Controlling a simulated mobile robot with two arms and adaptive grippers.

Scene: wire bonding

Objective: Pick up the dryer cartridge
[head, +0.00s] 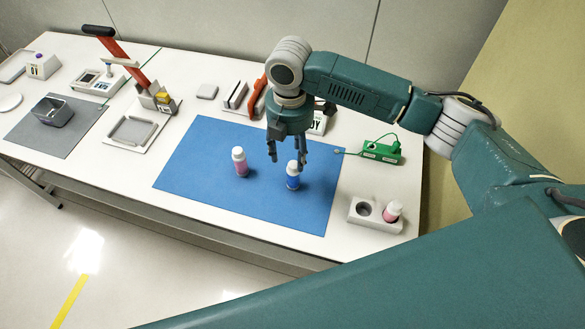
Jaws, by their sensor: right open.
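A small white-topped cartridge with a blue band (293,178) stands upright on the blue mat (210,150). A similar cartridge with a pink band (240,163) stands upright to its left. Another pink-banded cartridge (392,211) sits slightly tilted in the white two-hole holder (368,225) at the right; the holder's left hole is empty. I cannot tell by label which is the dryer cartridge. My right gripper (287,161) points down, open, its fingers at the blue-banded cartridge's top; contact is unclear. My left gripper is not in view.
A green device (381,151) with a cable lies right of the mat. The mat's front and left parts are clear.

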